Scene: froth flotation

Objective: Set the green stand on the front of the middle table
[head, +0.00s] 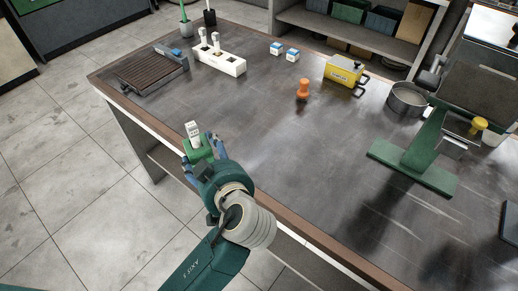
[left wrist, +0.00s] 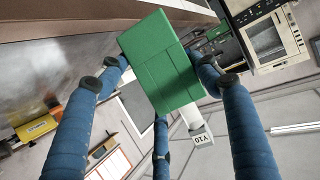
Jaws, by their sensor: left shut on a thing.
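The green stand (head: 201,153) is a small green block with a white labelled piece (head: 193,131) standing up from it. My left gripper (head: 204,149) is shut on the stand, by the near left edge of the dark table (head: 255,130). I cannot tell whether the stand is above the tabletop or just outside its edge. My right gripper is not in view.
An orange piece (head: 303,90), a yellow case (head: 344,71), a white rack (head: 219,61) and a brown slatted tray (head: 150,72) stand farther back. A larger green upright with a base (head: 415,168) stands at the right. The table's near middle is clear.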

